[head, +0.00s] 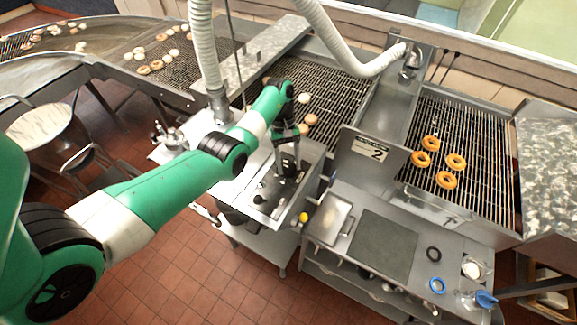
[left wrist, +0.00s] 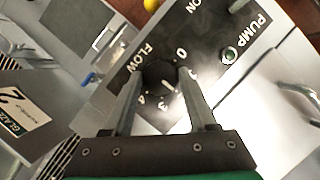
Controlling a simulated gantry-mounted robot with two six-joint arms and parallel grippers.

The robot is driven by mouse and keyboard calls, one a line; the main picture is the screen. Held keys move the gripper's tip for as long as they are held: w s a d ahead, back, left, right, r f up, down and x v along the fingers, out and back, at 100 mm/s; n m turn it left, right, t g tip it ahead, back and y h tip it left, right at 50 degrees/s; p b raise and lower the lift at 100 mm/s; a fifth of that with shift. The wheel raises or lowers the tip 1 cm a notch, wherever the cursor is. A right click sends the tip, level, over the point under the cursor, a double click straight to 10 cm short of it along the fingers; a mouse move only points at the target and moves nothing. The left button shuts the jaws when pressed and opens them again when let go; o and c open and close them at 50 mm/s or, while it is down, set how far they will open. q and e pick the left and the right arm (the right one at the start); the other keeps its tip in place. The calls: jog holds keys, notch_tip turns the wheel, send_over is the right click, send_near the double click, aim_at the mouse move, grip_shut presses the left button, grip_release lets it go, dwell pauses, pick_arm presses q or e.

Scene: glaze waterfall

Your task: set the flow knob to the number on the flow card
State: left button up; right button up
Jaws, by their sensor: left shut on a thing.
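The flow card (head: 369,147) stands on the steel panel right of the centre and reads 2. It also shows in the left wrist view (left wrist: 17,110), at the left edge. The flow knob (left wrist: 158,77) is a dark round knob on the black control plate, beside the word FLOW. My left gripper (left wrist: 160,75) is shut on the knob, one finger on each side. A white mark on the knob points toward the lower right, roughly at the 2 to 3 side of the dial. The fingers partly hide the numbers, so the exact setting is unclear. My right gripper is not in view.
The control box (head: 265,194) carries a PUMP switch (left wrist: 229,54) close to the knob. A yellow knob (head: 303,217) sits at its front right corner. Several ring doughnuts (head: 447,180) lie on the right wire rack. A worktable with a dark mat (head: 384,246) stands in front.

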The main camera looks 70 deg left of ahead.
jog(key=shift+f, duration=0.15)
pick_arm(q)
jog(key=o, duration=1.4)
jog(key=shift+c, duration=0.2)
